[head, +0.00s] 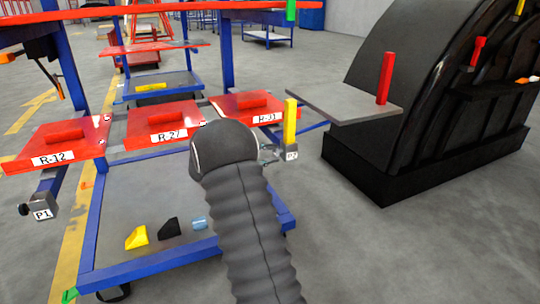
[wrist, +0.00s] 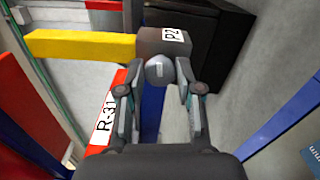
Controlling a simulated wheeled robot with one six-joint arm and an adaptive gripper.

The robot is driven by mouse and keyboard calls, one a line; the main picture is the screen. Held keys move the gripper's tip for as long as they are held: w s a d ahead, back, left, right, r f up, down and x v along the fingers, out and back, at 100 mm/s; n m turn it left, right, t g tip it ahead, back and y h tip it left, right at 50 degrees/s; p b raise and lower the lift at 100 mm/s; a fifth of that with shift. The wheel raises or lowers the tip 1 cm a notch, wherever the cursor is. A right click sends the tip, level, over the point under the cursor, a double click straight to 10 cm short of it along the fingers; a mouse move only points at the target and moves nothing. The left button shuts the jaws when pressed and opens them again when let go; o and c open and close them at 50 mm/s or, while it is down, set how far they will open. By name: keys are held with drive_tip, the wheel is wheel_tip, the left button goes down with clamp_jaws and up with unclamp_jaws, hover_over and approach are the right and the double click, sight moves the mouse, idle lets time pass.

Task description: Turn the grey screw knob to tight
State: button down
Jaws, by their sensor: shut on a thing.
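The grey screw knob (wrist: 159,70) is a round grey cap with a light slot mark, on the front of the dark clamp block labelled P2 (wrist: 150,42). My gripper (wrist: 157,84) has one finger on each side of the knob and is shut on it. In the head view the P2 block (head: 291,156) shows at the right end of the blue frame, with a yellow upright bar (head: 290,122) above it. There my arm hides most of the gripper, and the knob cannot be made out.
Red plates R-12 (head: 54,146), R-27 (head: 165,124) and R-31 (head: 247,105) sit on the blue frame (head: 92,235). A second block, P1 (head: 42,208), is at the left. A grey shelf (head: 345,102) and a black nosecone (head: 400,60) stand at the right.

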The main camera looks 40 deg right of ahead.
drive_tip(key=m, duration=0.4)
drive_tip(key=shift+m, duration=0.3)
drive_tip(key=m, duration=0.5)
drive_tip(key=shift+f, duration=0.15)
drive_tip(key=m, duration=0.9)
drive_tip(key=shift+w+m, duration=0.15)
drive_tip(key=shift+m, duration=0.25)
drive_tip(key=c, duration=0.8)
unclamp_jaws()
drive_tip(key=shift+d, duration=0.1)
drive_tip(key=v, duration=1.2)
